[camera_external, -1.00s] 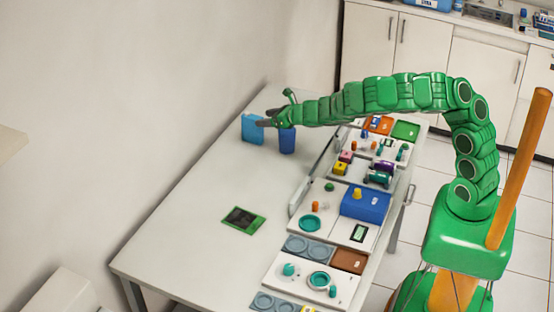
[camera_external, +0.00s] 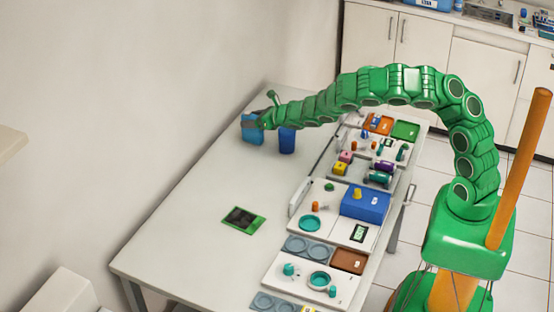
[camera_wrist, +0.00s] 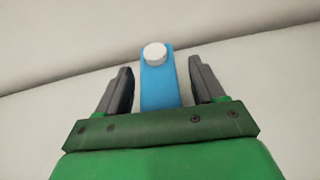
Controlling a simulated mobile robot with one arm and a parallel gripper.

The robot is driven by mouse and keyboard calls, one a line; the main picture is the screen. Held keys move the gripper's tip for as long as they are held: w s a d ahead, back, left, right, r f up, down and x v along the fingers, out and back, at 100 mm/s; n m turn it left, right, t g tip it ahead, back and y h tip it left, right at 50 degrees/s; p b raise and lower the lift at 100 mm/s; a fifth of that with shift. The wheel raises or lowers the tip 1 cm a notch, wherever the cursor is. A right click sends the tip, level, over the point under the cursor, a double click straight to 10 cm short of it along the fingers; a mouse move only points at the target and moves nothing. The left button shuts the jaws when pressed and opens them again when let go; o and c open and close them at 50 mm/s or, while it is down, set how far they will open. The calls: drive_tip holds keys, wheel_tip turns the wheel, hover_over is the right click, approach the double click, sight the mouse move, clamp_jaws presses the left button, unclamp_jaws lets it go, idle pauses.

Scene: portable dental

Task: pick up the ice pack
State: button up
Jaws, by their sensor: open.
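The ice pack is a light blue block (camera_external: 250,134) standing upright at the far left of the table, near the wall. In the wrist view the ice pack (camera_wrist: 160,84) has a white round cap and sits between my two dark fingers, with a gap on both sides. My gripper (camera_wrist: 160,90) is open around it. In the external view my gripper (camera_external: 257,122) is at the ice pack's upper part and hides some of it.
A dark blue cup (camera_external: 287,141) stands just right of the ice pack, below my arm. Trays of dental items and a blue box (camera_external: 365,205) line the table's right side. A green-framed dark panel (camera_external: 243,220) lies mid-table. The left of the table (camera_external: 190,215) is clear.

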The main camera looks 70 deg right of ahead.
sight(246, 112)
clamp_jaws()
idle(0.5)
drive_tip(key=shift+r, duration=0.1)
drive_tip(key=shift+w+r, duration=0.1)
drive_tip(key=shift+r, duration=1.55)
drive_tip(key=w+r+v, duration=0.1)
drive_tip(key=r+v, duration=0.2)
drive_tip(key=v, duration=1.3)
drive_tip(key=shift+s+a+r, duration=0.15)
drive_tip(key=shift+a+r, duration=0.05)
